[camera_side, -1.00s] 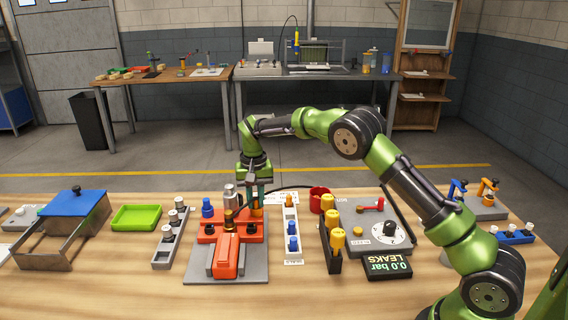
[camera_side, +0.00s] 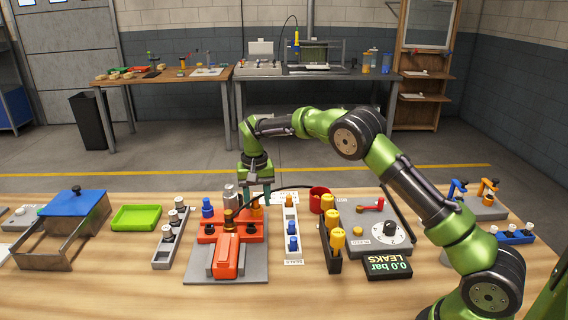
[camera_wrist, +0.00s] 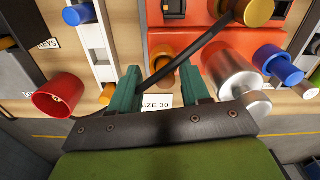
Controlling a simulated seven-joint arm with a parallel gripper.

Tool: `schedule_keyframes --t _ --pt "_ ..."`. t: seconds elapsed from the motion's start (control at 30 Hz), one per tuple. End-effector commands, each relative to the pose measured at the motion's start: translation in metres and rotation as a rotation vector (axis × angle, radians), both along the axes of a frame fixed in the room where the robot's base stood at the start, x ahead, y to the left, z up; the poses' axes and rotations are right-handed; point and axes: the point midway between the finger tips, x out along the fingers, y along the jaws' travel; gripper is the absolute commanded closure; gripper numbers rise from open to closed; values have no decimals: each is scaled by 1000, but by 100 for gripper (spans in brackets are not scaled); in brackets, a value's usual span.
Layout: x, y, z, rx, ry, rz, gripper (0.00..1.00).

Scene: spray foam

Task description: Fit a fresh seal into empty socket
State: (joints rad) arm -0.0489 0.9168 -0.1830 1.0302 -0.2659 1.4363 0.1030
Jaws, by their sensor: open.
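The red fixture (camera_side: 226,250) sits on a grey plate in the side view. An orange seal (camera_side: 256,211) stands at its back right, a blue one (camera_side: 207,208) at its back left. My gripper (camera_side: 257,196) is open just above the orange seal. In the wrist view the teal fingertips (camera_wrist: 160,78) are spread, with the orange seal (camera_wrist: 161,64) between and beyond them. The white seal rack (camera_side: 291,255) holds an orange seal (camera_side: 289,201) and blue seals (camera_side: 292,243). What lies under the orange seal in the fixture is hidden.
A metal cylinder (camera_wrist: 232,72) stands close beside the fingers in the wrist view. A dark cable (camera_wrist: 188,52) crosses near them. A red cup (camera_side: 318,198), a rack of yellow-topped parts (camera_side: 337,240) and a gauge reading 0.0 bar LEAKS (camera_side: 387,266) stand to the right.

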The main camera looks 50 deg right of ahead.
Motion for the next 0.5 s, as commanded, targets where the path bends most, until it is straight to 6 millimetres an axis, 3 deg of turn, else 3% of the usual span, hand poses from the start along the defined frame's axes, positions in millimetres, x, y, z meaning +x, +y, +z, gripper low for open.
schedule_keyframes --t 0.3,0.5 --pt "2 2 72 3 -8 0 54" --pt "2 3 107 5 -7 0 54"
